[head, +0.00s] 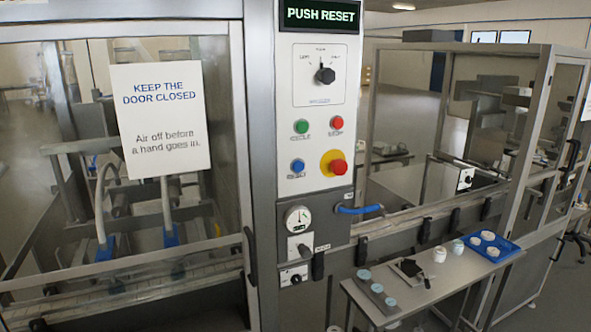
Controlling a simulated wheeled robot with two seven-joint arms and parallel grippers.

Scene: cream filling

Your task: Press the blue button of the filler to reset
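The filler's control panel (317,120) stands upright in the middle of the head view. Its blue button (297,166) is at the lower left of the panel, below a green button (301,127) and left of a large red emergency knob (336,166) on a yellow ring. A red button (337,123) is at the upper right. A black rotary selector (325,75) sits above the buttons. The display (320,15) on top reads "PUSH RESET". Nothing covers the blue button. Neither of my grippers shows in this view.
A glass door (60,180) with a "KEEP THE DOOR CLOSED" sign (160,120) is on the left. A gauge (298,219) and blue hose (360,209) are below the panel. A side table (440,292) with a blue tray (511,247) and small jars juts out at lower right.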

